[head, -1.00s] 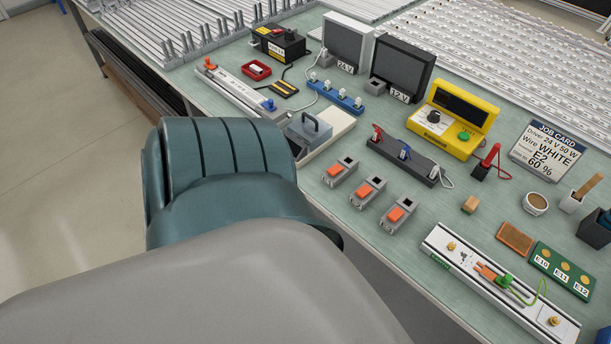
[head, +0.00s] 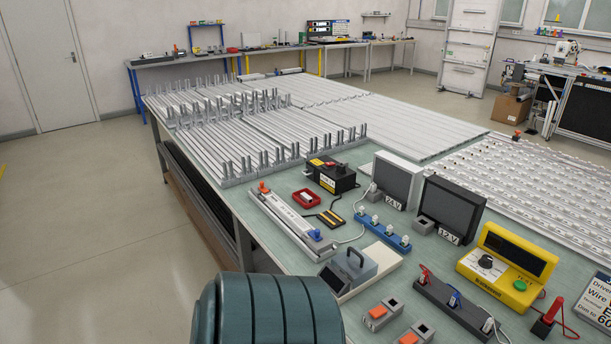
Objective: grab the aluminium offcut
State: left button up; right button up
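I cannot make out a piece that is clearly the aluminium offcut. Long silvery channels (head: 215,135) lie in rows across the far left of the bench (head: 262,226), with upright metal pins along their ends. A shorter silvery bar (head: 290,221) with an orange and a blue end piece lies near the bench's left edge. Neither gripper is in view. A ribbed teal part of my own arm shows at the bottom and hides some of the bench's near edge.
A black box (head: 331,176), a red tray (head: 305,198), a grey handled box (head: 353,267), two dark panels (head: 447,207) and a yellow tester (head: 507,265) crowd the near bench. Open floor (head: 80,230) lies left. Another workbench (head: 185,72) stands at the back.

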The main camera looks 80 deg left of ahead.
aim_at(304, 196)
jog(key=u, duration=2.2)
jog(key=i+j, duration=0.35)
jog(key=i, duration=0.15)
jog(key=i+j, duration=0.35)
jog(key=i, duration=0.15)
jog(key=j+u, duration=0.05)
